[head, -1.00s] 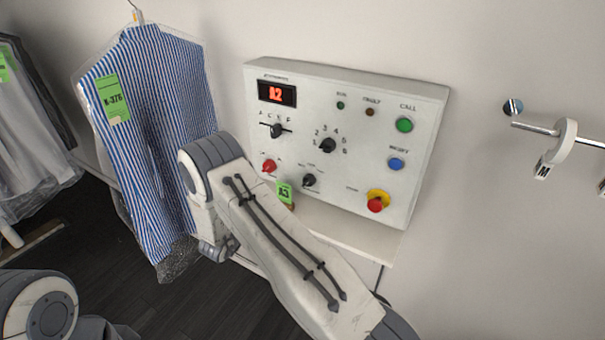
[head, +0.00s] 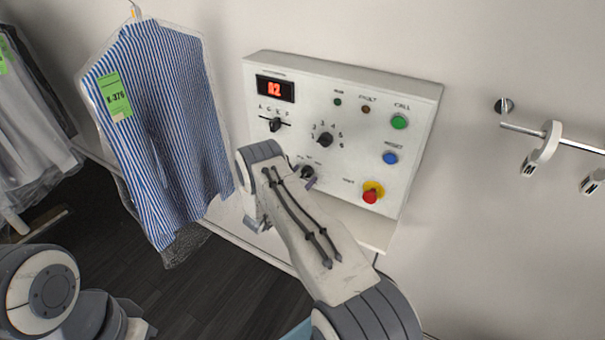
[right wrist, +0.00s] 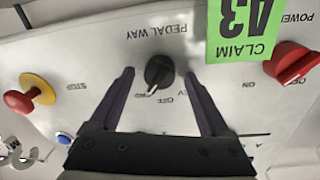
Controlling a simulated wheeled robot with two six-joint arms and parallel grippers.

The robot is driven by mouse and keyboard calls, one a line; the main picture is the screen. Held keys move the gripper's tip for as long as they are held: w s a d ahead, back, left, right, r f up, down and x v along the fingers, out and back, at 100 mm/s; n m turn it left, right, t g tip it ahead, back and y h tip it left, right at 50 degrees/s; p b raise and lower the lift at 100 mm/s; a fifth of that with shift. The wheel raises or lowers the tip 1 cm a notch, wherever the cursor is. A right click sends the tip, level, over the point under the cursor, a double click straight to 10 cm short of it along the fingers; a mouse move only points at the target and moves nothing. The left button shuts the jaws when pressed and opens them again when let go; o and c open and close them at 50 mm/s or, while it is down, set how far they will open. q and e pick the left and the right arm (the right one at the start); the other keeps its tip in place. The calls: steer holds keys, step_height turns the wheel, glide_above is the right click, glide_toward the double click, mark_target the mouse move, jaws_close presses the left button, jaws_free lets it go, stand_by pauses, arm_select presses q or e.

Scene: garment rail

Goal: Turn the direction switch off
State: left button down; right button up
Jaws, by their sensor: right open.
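The direction switch is a small black knob (right wrist: 158,72) under a "PEDAL WAY" label, upside down in the right wrist view. Its white pointer tilts toward the left of the OFF mark, on the side of the partly hidden FWD mark. It also shows in the head view (head: 307,172), beside my right arm. My right gripper (right wrist: 159,74) is open, one dark finger on each side of the knob, with gaps visible. In the head view my own arm hides most of this gripper. My left gripper is out of view; only left arm links show.
A green claim tag (right wrist: 238,30) and a red power knob (right wrist: 292,64) sit close to the right finger. A red stop button (head: 370,196) on yellow is at the panel's lower right. A bagged striped shirt (head: 160,130) hangs left of the panel.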

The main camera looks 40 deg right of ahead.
jaws_close()
steer(key=shift+f+n+b, duration=0.15)
steer(key=shift+n+b, duration=0.6)
steer(key=shift+b, duration=0.15)
steer(key=shift+f+n+b, duration=0.15)
steer(key=shift+n+b, duration=0.6)
steer(key=shift+b, duration=0.15)
steer(key=shift+n+b, duration=0.9)
steer(key=shift+n, duration=0.3)
steer(key=shift+r+n+b, duration=0.15)
steer(key=shift+n+b, duration=0.5)
steer(key=shift+n, duration=0.55)
jaws_free()
